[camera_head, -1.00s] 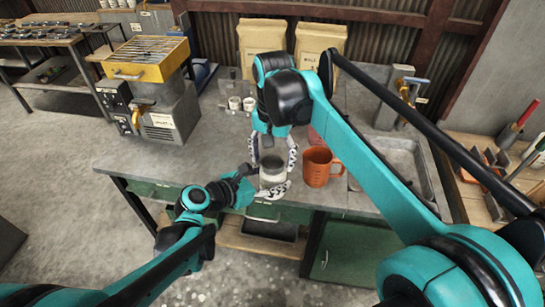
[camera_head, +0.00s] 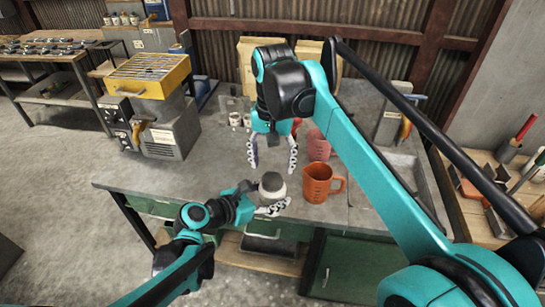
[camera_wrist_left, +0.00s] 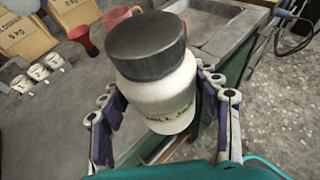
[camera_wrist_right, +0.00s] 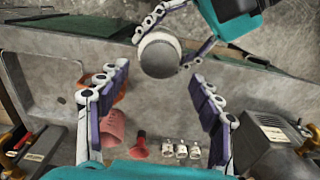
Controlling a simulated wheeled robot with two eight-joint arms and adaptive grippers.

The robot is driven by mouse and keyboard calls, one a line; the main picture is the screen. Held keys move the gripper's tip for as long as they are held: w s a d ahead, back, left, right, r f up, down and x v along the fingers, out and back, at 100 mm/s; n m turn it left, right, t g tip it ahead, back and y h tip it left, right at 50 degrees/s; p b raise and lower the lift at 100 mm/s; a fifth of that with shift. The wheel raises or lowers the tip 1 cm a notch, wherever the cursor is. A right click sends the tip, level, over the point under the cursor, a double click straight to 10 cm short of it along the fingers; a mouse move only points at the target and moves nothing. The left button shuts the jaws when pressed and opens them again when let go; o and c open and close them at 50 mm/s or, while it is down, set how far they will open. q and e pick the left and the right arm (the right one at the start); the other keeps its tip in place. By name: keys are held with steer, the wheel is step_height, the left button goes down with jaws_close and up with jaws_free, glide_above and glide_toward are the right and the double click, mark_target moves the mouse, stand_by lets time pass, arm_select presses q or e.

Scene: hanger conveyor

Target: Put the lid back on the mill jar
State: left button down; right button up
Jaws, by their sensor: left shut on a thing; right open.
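The mill jar (camera_head: 275,196) is a cream-white, round jar with dark lettering in the left wrist view (camera_wrist_left: 165,105). A dark grey lid (camera_wrist_left: 146,45) sits on its mouth and looks level with the rim. The lid also shows from above in the right wrist view (camera_wrist_right: 160,56). My left gripper (camera_head: 273,205) is shut around the jar's body and holds it, slightly tilted in its own wrist view, at the bench's front edge. My right gripper (camera_head: 272,163) is open and empty, behind and above the jar, apart from the lid.
An orange measuring jug (camera_head: 317,186) stands close right of the jar, with a pink jug (camera_head: 318,148) behind it. A red funnel (camera_wrist_right: 140,146) and small white mugs (camera_wrist_right: 181,150) stand farther back. A grinder machine (camera_head: 165,125) stands at left. The bench's left front is clear.

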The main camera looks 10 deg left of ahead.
mark_target(273, 178)
steer(key=n, duration=0.2)
steer(key=r+n, duration=0.2)
steer(key=n, duration=0.1)
steer(key=shift+n, duration=0.3)
steer(key=n, duration=0.2)
steer(key=r+n, duration=0.1)
steer(key=shift+n, duration=0.4)
steer(key=shift+f, duration=4)
steer(key=c, duration=1.2)
